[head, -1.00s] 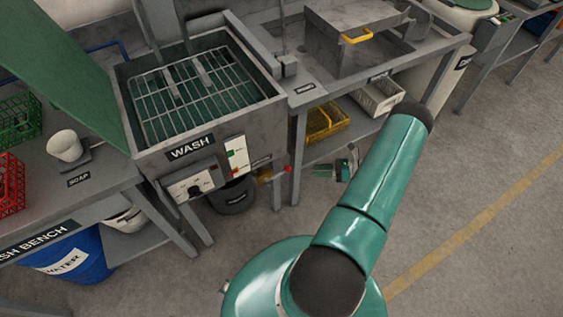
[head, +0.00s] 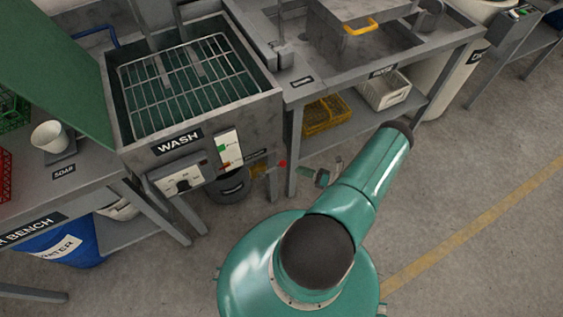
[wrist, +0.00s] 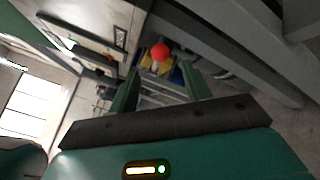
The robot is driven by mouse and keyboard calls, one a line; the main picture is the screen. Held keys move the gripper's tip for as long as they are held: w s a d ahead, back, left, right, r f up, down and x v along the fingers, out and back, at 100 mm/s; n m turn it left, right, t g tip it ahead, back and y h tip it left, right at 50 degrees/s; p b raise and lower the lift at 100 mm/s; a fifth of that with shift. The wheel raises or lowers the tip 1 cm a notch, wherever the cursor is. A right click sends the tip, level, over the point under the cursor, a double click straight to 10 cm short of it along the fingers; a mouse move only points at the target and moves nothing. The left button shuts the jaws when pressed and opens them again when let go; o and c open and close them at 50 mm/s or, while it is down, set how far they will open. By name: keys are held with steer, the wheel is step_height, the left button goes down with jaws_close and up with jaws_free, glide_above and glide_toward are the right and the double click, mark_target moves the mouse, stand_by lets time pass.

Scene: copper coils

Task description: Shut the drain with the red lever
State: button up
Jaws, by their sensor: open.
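The red lever knob (head: 283,163) sticks out under the right side of the grey wash tank (head: 262,104), beside a yellow fitting. In the wrist view the red knob (wrist: 160,52) shows beyond my fingers, a little above the space between their tips, with yellow behind it. My gripper (wrist: 162,80) is open and empty, pointing towards the knob and apart from it. In the head view my gripper (head: 322,176) is small and partly hidden behind my arm, to the right of and below the knob. The drain's opening is hidden.
A dark bucket (head: 230,187) stands under the tank. Grey bench legs (head: 294,150) stand close to the knob. A yellow basket (head: 326,115) and a white basket (head: 384,90) sit on the lower shelf at right. The floor (head: 450,215) at right is clear.

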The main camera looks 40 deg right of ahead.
mark_target(282, 164)
steer(key=x, duration=0.9)
steer(key=shift+w, duration=0.1)
jaws_close()
